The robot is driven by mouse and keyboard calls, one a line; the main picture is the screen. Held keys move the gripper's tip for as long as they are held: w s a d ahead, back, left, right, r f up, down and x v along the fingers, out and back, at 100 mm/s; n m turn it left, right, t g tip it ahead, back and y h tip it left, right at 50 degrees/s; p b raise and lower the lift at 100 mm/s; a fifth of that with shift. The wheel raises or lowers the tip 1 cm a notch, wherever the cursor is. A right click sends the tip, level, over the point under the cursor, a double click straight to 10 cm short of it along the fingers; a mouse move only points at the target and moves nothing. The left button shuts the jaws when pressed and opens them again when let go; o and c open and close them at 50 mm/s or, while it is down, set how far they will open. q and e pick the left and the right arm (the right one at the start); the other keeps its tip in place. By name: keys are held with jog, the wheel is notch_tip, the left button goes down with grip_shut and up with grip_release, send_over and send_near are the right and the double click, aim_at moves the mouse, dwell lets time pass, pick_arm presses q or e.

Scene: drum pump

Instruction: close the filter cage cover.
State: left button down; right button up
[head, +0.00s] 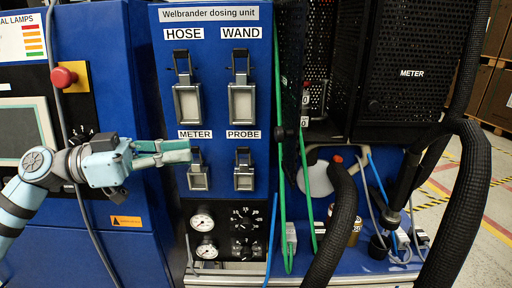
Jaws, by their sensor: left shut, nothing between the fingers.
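A black perforated cage (318,45) stands at the upper middle right. A narrow perforated black panel (290,75), seen nearly edge-on, stands at its left side and appears to be its cover, swung open toward me. A small dark knob sits near the panel's lower end. My left gripper (188,151) comes in from the left, with its fingers shut and empty. It is in front of the blue dosing panel, well left of the perforated panel and lower than most of it. My right gripper is not in view.
The blue dosing unit (212,105) has latches labelled HOSE, WAND, METER and PROBE. Green tubes (280,180) hang between it and the cage. A black perforated METER box (412,65) is at right. Thick black hoses (462,200) loop in front of the lower right.

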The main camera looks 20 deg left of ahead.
pick_arm(q)
notch_tip(320, 180, up, 2)
jog(key=p, duration=0.8)
send_near(275, 134)
jog(key=x, duration=0.7)
jog(key=shift+w+a+f, duration=0.1)
jog(key=shift+w+f, duration=0.1)
jog(key=shift+w, duration=0.05)
